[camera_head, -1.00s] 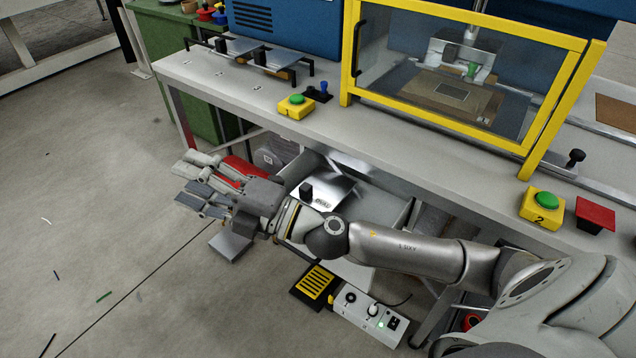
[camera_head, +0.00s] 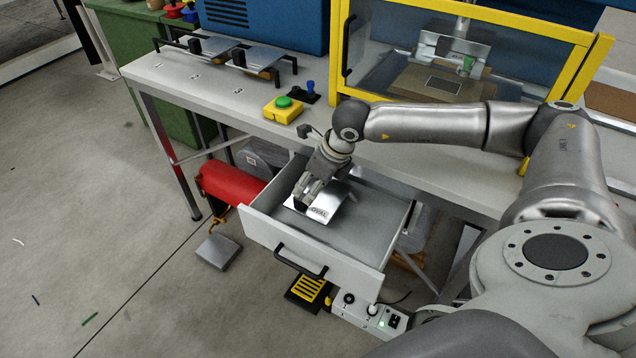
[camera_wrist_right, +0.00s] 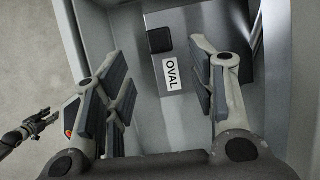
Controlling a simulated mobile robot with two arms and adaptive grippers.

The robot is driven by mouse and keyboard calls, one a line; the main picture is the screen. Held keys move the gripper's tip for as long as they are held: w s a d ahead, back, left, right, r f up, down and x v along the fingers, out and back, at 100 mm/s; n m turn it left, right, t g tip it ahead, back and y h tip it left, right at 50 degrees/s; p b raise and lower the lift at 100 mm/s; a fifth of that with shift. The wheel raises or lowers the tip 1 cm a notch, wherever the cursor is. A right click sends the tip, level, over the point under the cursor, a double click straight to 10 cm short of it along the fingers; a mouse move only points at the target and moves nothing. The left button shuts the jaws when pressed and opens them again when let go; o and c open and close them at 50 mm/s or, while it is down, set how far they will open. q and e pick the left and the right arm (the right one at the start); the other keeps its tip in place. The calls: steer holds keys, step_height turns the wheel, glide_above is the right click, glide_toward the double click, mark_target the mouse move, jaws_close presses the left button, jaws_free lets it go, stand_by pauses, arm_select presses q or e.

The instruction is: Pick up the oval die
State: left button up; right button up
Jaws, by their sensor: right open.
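The oval die (camera_head: 331,205) is a shiny metal plate with a white OVAL label. It lies in the open drawer (camera_head: 345,268) under the bench. In the right wrist view the die (camera_wrist_right: 205,25) shows a square black knob (camera_wrist_right: 159,40) and the label (camera_wrist_right: 172,74). My right gripper (camera_head: 306,196) is over the die with its fingers pointing down. In the wrist view my right gripper (camera_wrist_right: 157,68) is open, with the knob and label between its fingers and nothing held. A dark gripper, apparently my left (camera_wrist_right: 38,122), shows small at the left edge; its opening is unclear.
The bench top (camera_head: 205,95) carries more metal dies (camera_head: 252,58), a green button on a yellow box (camera_head: 284,108) and the yellow-framed enclosure (camera_head: 470,12). A foot pedal (camera_head: 307,289) and control box (camera_head: 368,312) lie below.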

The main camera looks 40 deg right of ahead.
mark_target(319, 197)
steer(key=p+x, duration=0.1)
steer(key=x, duration=0.6)
steer(key=shift+d+f, duration=0.15)
steer(key=shift+f, duration=0.2)
steer(key=shift+s, duration=0.1)
steer(key=shift+c, duration=0.4)
jaws_close()
steer(key=shift+r, duration=0.1)
